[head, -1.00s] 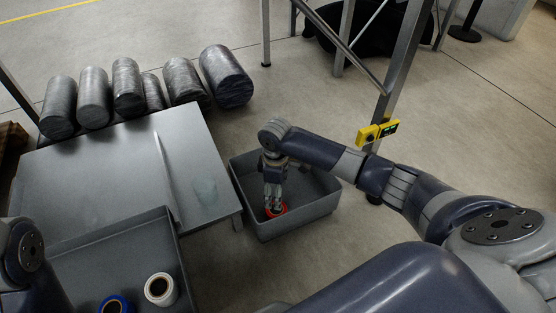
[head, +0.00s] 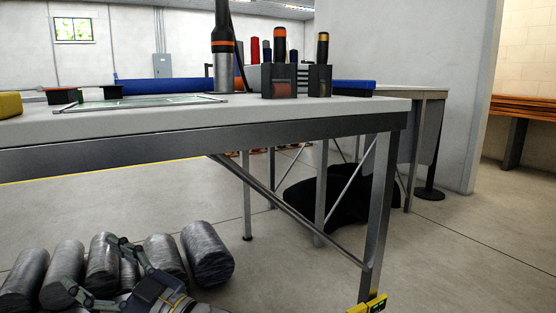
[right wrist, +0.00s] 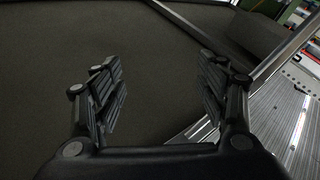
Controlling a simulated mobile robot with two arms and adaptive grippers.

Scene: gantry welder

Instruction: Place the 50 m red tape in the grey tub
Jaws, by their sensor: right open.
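Neither the red tape nor the grey tub can be made out in the head view now, which looks up and across the workbench. My right gripper (head: 97,267) is at the lower left of the head view, in front of the wrapped rolls, with its fingers spread. The right wrist view shows the same gripper (right wrist: 163,95) open, with nothing between its fingers and a plain dark grey surface beyond. My left gripper is in neither view.
The workbench (head: 180,118) crosses the head view, with a dark tool (head: 223,60) and a holder (head: 280,82) on it. Several wrapped grey rolls (head: 207,254) lie at lower left. A yellow device (head: 376,303) is at the bench leg. Open floor (head: 290,275) lies between.

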